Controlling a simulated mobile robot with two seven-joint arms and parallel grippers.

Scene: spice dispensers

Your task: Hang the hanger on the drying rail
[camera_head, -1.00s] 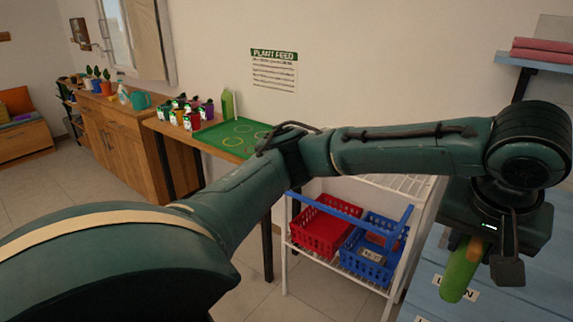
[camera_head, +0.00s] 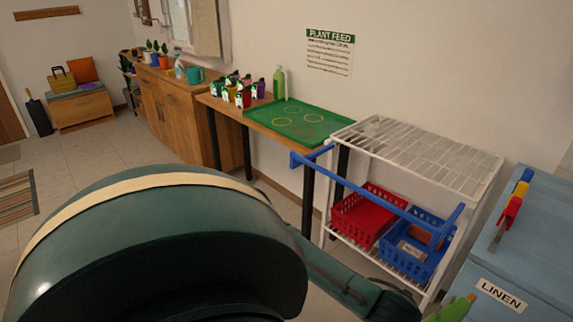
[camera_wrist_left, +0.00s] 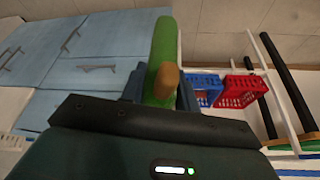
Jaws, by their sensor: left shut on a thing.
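The hanger, a long green piece with a brown-orange knob, shows in the left wrist view (camera_wrist_left: 163,50) between the fingers of my left gripper (camera_wrist_left: 160,92), which is shut on it. In the head view only a green bit of the hanger (camera_head: 455,309) shows at the bottom edge; the rest of it and the gripper are cut off. A blue rail (camera_head: 385,196), which looks like the drying rail, runs along the front of a white wire rack, with a bracket at each end. The hanger is apart from it, nearer the camera. My right gripper is not in view.
The white rack (camera_head: 425,150) has an empty top shelf; a red basket (camera_head: 357,222) and a blue basket (camera_head: 404,256) stand below. A blue cabinet labelled LINEN (camera_head: 500,294) stands at right. A wooden table with a green tray (camera_head: 300,121) is behind.

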